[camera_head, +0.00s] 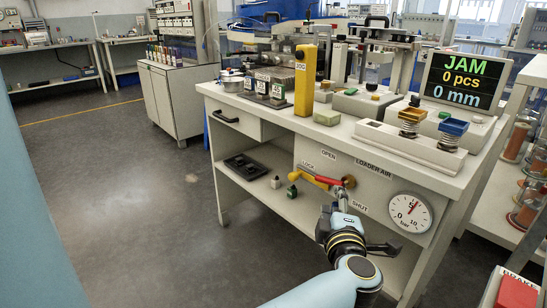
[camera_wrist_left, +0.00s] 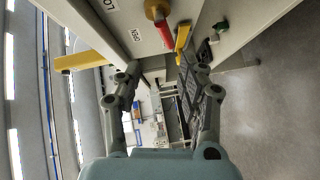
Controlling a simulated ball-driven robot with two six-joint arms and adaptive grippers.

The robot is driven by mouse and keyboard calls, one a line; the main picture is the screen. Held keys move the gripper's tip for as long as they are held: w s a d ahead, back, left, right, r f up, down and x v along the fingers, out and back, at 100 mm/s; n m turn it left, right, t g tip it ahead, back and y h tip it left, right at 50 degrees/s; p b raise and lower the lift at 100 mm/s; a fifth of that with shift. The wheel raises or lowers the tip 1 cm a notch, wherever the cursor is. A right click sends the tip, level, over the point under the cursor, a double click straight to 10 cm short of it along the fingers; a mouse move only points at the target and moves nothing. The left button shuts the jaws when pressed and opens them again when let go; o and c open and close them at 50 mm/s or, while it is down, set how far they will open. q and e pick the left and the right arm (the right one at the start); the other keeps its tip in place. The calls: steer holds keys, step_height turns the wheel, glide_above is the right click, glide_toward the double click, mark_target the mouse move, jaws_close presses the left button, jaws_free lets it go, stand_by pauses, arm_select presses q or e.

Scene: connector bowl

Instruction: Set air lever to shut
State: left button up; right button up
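The red air lever (camera_head: 325,180) runs left from a brass valve hub (camera_head: 349,182) on the bench's front panel. A yellow lock piece (camera_head: 297,175) lies beside its outer end, under the LOCK label. The OPEN label is above the lever and the SHUT label (camera_head: 359,206) below the hub. My left gripper (camera_head: 341,200) is just below the hub and partly overlaps it in the head view. In the left wrist view my left gripper (camera_wrist_left: 160,74) has its fingers spread with nothing between them. The lever (camera_wrist_left: 163,36) shows beyond the fingertips. My right gripper is out of view.
The pressure gauge (camera_head: 410,212) on the panel's right reads about mid-scale. A screen (camera_head: 464,82) shows JAM, 0 pcs, 0 mm. A yellow post (camera_head: 305,80) stands at the bench's front edge. The lower shelf (camera_head: 262,192) holds a black tray and small connectors.

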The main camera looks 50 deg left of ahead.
arm_select(q)
steer(key=s+d+f+m+t+h+p, duration=0.1)
steer(key=s+d+f+m+h, duration=0.25)
steer(key=f+m, duration=0.4)
steer(key=s+d+f+m+t+h+p, duration=0.1)
steer(key=s+d+f+m+h, duration=0.15)
steer(key=f+m+h, duration=0.45)
steer(key=s+d+f+m+g+h+p, duration=0.1)
steer(key=s+f+m+g, duration=0.3)
steer(key=s+f, duration=0.9)
steer(key=shift+s+d+f+m, duration=0.35)
steer(key=shift+s+d+m, duration=0.2)
steer(key=shift+m, duration=0.3)
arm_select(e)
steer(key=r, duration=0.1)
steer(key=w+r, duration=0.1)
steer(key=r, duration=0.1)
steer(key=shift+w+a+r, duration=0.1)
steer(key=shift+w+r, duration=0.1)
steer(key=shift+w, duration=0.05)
